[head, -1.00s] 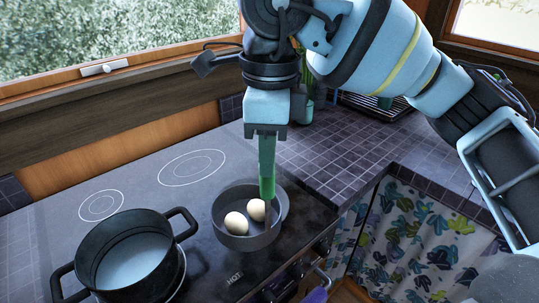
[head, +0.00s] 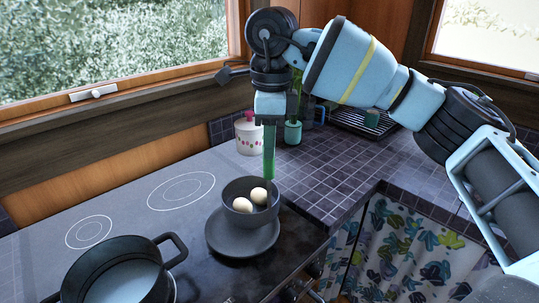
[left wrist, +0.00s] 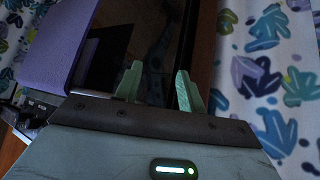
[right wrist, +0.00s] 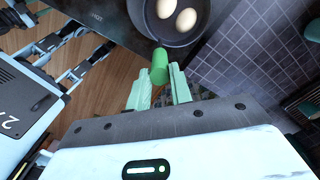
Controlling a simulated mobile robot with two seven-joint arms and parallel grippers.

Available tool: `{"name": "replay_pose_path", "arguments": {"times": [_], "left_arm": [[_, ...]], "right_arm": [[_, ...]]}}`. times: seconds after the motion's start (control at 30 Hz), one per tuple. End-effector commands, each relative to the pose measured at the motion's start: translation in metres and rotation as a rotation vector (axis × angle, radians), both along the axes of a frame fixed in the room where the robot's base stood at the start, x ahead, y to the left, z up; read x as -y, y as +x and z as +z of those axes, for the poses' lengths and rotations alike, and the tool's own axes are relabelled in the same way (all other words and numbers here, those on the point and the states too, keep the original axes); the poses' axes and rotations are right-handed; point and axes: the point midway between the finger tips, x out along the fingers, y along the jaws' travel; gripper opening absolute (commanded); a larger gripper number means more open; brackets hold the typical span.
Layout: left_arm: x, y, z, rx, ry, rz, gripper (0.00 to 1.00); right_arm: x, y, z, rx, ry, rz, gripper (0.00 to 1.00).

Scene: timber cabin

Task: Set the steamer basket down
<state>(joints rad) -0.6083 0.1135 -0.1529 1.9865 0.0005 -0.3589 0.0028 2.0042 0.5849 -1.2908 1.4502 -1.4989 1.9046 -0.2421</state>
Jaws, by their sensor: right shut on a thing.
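The steamer basket (head: 236,216) is a dark grey round bowl with a green upright handle (head: 269,165). Two pale eggs (head: 243,205) lie in it. My right gripper (head: 269,128) is shut on the handle from above; the right wrist view shows the handle (right wrist: 160,66) at its fingertips. The basket appears level over the back part of a dark round plate (head: 236,247) on the stove; I cannot tell whether they touch. My left gripper (left wrist: 158,88) is open and empty in the left wrist view, near the curtain; the head view does not show it.
A black two-handled pot (head: 115,275) with pale contents stands on the stove (head: 150,220) at the front left. A spotted jar (head: 249,136) and a green object (head: 293,131) stand behind the basket. The tiled counter (head: 335,170) to its right is clear.

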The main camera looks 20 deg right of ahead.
Motion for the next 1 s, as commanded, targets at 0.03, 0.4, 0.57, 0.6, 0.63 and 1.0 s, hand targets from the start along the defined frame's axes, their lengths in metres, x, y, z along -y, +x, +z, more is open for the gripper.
{"name": "replay_pose_path", "arguments": {"times": [0.03, 0.4, 0.57, 0.6, 0.63, 1.0], "left_arm": [[0.0, 0.002, 0.002, 0.005, 0.0, 0.0, 0.4], [0.0, 0.005, 0.007, 0.015, 0.0, 0.001, 0.4], [0.0, 0.005, 0.006, 0.013, 0.001, 0.0, 0.4], [0.0, 0.005, 0.006, 0.013, 0.001, 0.0, 0.4], [0.0, 0.005, 0.006, 0.013, 0.001, 0.0, 0.4], [-0.001, 0.004, 0.005, 0.011, 0.001, 0.0, 0.4]], "right_arm": [[0.0, -0.001, -0.006, 0.0, -0.001, 0.0, 0.0], [-0.001, -0.001, -0.033, 0.001, 0.0, 0.001, 0.0], [-0.001, -0.001, -0.034, 0.001, 0.0, 0.001, 0.0], [-0.001, -0.001, -0.036, 0.001, 0.0, 0.001, 0.0], [-0.001, -0.001, -0.037, -0.001, -0.001, 0.001, 0.22], [-0.001, -0.001, -0.036, 0.0, -0.001, 0.0, 0.43]]}}
